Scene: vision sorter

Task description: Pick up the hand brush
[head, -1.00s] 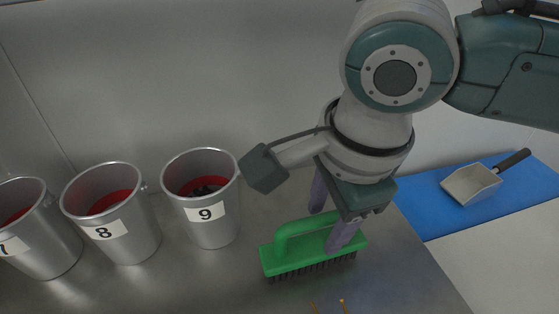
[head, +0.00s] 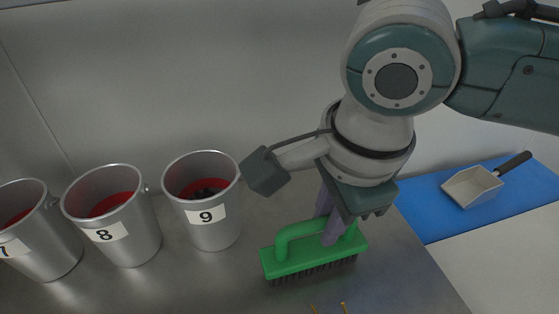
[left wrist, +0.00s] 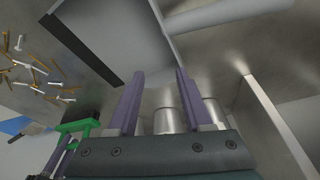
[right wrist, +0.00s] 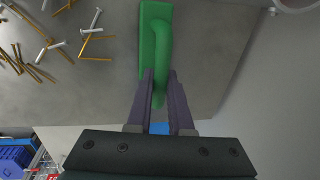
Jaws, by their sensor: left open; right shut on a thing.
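The green hand brush (head: 290,258) with dark bristles sits on the metal table, bristles down, at the lower middle of the head view. My right gripper (head: 331,232) is shut on its handle, one finger on each side. In the right wrist view the brush (right wrist: 154,40) runs away from my right gripper (right wrist: 160,88), with the handle between the fingers. The left gripper is outside the head view. In the left wrist view my left gripper (left wrist: 158,85) is open with nothing between its fingers, and the green brush (left wrist: 78,126) shows at the lower left.
Metal buckets numbered 8 (head: 130,245) and 9 (head: 212,232), plus another at the left edge, stand left of the brush. A dustpan (head: 470,187) lies on a blue mat (head: 425,222) at the right. Loose screws (right wrist: 30,55) lie on the table near the brush.

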